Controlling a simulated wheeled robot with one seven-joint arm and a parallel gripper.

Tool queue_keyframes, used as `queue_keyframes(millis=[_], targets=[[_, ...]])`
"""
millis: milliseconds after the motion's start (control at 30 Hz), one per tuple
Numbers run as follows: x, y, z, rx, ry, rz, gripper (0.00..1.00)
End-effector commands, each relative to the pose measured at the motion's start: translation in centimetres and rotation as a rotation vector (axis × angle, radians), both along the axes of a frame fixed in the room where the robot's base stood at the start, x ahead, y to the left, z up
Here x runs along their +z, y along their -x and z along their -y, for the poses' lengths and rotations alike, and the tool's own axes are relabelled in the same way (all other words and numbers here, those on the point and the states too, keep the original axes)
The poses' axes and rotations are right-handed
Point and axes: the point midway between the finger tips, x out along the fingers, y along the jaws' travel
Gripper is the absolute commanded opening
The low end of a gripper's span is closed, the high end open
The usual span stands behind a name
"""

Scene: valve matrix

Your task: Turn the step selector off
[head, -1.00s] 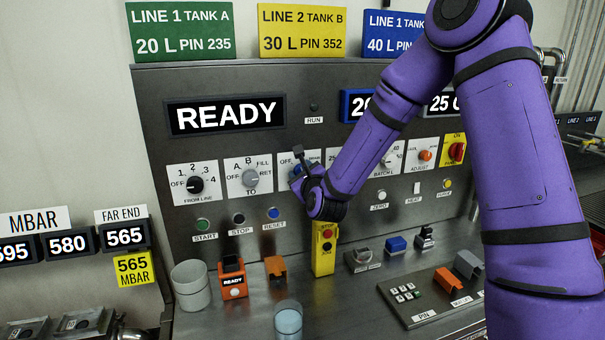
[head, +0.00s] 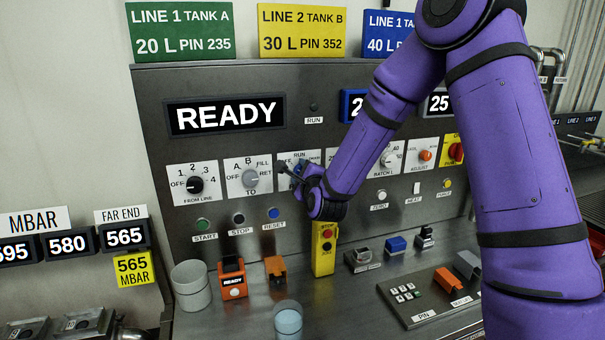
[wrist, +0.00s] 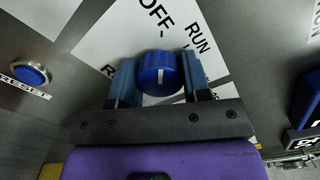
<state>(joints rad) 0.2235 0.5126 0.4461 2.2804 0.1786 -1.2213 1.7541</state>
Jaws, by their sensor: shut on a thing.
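The step selector is a blue knob (wrist: 158,66) on a white plate (wrist: 110,32) in the wrist view. OFF is printed above the knob and RUN at its upper right. A label at the left is partly hidden. The knob's white line runs up and down in that view; I cannot tell which label it points at. My gripper (wrist: 159,80) has a blue-grey finger on each side of the knob and is shut on it. In the head view my gripper (head: 297,170) is at the panel, largely covering the knob and part of its plate.
A blue RESET button (wrist: 31,73) is left of my gripper in the wrist view. In the head view other selectors, such as the FROM LINE knob (head: 195,185) and the grey TO knob (head: 250,178), stand to the left. A yellow control box (head: 324,255) is below my wrist.

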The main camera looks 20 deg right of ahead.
Motion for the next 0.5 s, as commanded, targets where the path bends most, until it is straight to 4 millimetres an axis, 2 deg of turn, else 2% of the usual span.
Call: queue_keyframes(millis=[367, 400, 467, 500], targets=[[-0.05, 0.02, 0.01, 0.0, 0.004, -0.001, 0.2], [-0.05, 0.02, 0.01, 0.0, 0.004, -0.001, 0.53], [-0.04, 0.02, 0.0, 0.0, 0.004, -0.001, 0.67], [-0.04, 0.02, 0.0, 0.0, 0.004, -0.001, 0.69]])
